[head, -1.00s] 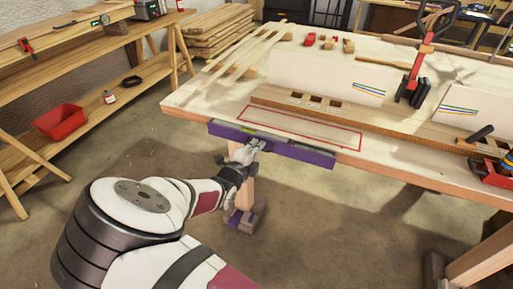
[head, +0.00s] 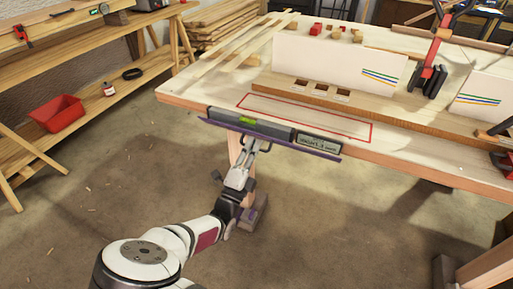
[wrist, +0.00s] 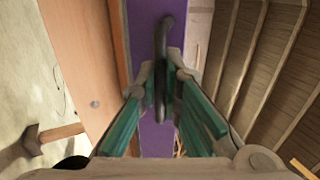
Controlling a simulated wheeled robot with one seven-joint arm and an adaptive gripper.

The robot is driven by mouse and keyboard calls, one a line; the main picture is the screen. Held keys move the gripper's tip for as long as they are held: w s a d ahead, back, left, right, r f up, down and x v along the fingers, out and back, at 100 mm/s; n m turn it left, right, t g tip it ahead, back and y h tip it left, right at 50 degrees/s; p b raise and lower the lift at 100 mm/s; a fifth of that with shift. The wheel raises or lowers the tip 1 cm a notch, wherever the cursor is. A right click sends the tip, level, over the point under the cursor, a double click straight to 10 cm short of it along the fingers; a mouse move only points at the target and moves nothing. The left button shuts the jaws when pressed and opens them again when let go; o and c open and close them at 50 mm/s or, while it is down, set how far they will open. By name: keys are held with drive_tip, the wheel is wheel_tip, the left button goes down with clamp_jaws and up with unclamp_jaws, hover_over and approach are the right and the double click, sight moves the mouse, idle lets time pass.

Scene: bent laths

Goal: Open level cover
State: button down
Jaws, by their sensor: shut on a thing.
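A long grey level (head: 275,129) sits along the front edge of the workbench, with a green vial (head: 247,122) and a small display (head: 316,143) facing out. Its purple cover (head: 305,151) is swung down and shows as a thin strip along the level's lower edge. In the wrist view the cover (wrist: 145,25) is a purple band with a dark bar handle (wrist: 162,40). My gripper (head: 254,146), also in the wrist view (wrist: 162,88), is shut on this handle from the front. The fingers hide part of the handle.
A red outlined rectangle (head: 300,117) marks the bench top (head: 400,143) behind the level. A wooden board with slots (head: 330,95) and white panels stand behind it. The floor (head: 120,180) before the bench is mostly clear.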

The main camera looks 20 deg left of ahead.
drive_tip(key=shift+f+t+b, duration=0.65)
drive_tip(key=shift+t+b, duration=0.45)
drive_tip(key=shift+b, duration=0.45)
drive_tip(key=shift+s+t+b, duration=0.1)
drive_tip(key=shift+t+b, duration=0.2)
drive_tip(key=shift+b, duration=0.05)
drive_tip(key=c, duration=1.7)
unclamp_jaws()
drive_tip(key=shift+r, duration=0.2)
